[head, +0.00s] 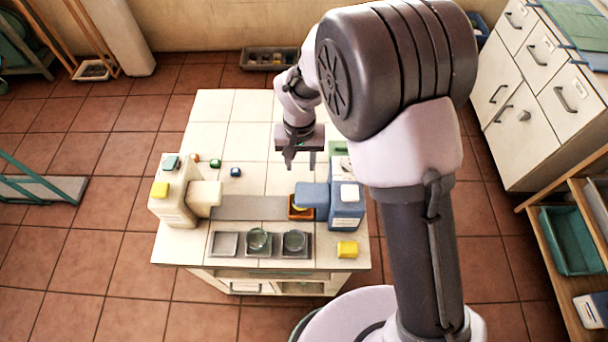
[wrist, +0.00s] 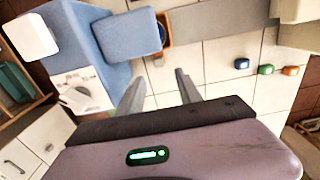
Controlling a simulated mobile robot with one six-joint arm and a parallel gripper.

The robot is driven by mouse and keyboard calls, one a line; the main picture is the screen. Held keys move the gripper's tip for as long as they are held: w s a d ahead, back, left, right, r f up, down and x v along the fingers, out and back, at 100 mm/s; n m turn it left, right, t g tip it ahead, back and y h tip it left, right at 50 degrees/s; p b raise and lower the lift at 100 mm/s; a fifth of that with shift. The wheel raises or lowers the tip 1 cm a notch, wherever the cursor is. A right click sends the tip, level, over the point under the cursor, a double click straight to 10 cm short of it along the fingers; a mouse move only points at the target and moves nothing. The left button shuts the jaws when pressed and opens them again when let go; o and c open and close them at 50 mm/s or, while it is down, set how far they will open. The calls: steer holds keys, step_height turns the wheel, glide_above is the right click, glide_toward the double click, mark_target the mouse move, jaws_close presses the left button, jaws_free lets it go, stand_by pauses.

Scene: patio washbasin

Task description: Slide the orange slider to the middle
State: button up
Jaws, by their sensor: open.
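The orange slider (head: 300,213) is a small orange tray at the right end of a grey track (head: 245,208) on the tiled table. In the wrist view a strip of the slider (wrist: 167,30) shows beside the blue overhang. My gripper (head: 300,163) is open and empty behind the slider, toward the table's far side, pointing down and apart from it. In the wrist view the two fingers (wrist: 160,80) stand apart over bare tiles.
A cream machine (head: 176,200) stands at the track's left end. Several small coloured pieces (head: 215,163) lie behind the track. A grey tray (head: 260,254) with glass bowls and a yellow block (head: 347,249) lie in front. The middle back tiles are clear.

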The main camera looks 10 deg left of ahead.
step_height(320, 180, down, 10)
steer(key=shift+d+r+b, duration=0.1)
steer(key=shift+b, duration=0.9)
jaws_close()
stand_by(0.6)
